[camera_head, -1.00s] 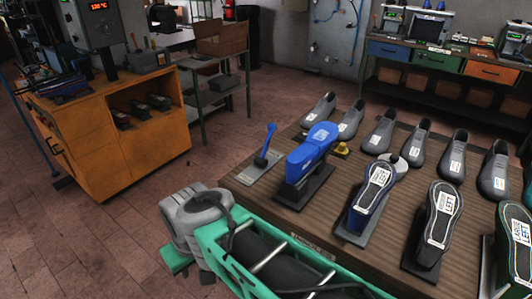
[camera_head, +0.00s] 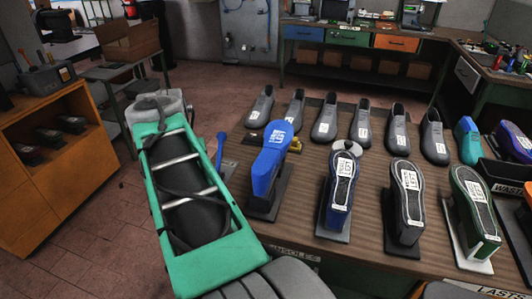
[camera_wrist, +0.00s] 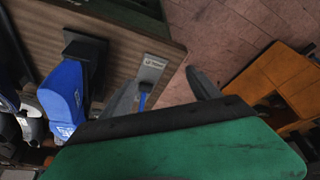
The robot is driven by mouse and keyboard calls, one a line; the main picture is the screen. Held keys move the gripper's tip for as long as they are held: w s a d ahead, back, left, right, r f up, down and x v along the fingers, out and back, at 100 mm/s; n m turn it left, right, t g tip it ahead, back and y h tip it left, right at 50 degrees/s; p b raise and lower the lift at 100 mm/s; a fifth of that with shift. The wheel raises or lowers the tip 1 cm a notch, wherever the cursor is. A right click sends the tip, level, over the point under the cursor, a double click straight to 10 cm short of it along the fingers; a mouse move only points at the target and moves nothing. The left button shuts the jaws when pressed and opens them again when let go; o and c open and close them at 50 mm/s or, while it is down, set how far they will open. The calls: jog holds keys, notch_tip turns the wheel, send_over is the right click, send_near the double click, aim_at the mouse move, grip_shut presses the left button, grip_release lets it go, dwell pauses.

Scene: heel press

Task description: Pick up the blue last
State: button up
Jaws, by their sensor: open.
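The bright blue last (camera_head: 270,160) stands sole-up on a black stand at the left of the wooden table (camera_head: 300,170), with a white label on top. It also shows in the wrist view (camera_wrist: 62,98), left of my gripper (camera_wrist: 165,82). My gripper's two grey fingers are apart with nothing held between them. They point at the table's edge, near a blue-handled lever (camera_wrist: 145,92) on a grey plate. My gripper and the last are apart.
A dark blue shoe form (camera_head: 341,185) with a labelled sole stands right of the last, followed by a grey one (camera_head: 406,200) and a green one (camera_head: 474,210). Several grey shoes (camera_head: 326,120) line the back. An orange cabinet (camera_head: 60,160) stands left, with open floor between.

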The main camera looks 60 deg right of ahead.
jog(key=s+d+r+m, duration=0.3)
jog(key=s+d, duration=0.2)
jog(key=d, duration=0.3)
jog(key=m+g+h, duration=0.1)
jog(key=m+g, duration=0.1)
jog(key=m, duration=0.2)
send_near(269, 153)
jog(key=shift+s+d+f, duration=0.1)
jog(key=shift+f, duration=0.5)
jog(key=shift+s+f, duration=0.15)
jog(key=shift+f, duration=0.4)
jog(key=x, duration=0.2)
jog(key=p+x, duration=0.1)
jog(key=x, duration=0.4)
jog(key=shift+w+d+f, duration=0.1)
jog(key=shift+w+d, duration=0.25)
grip_shut()
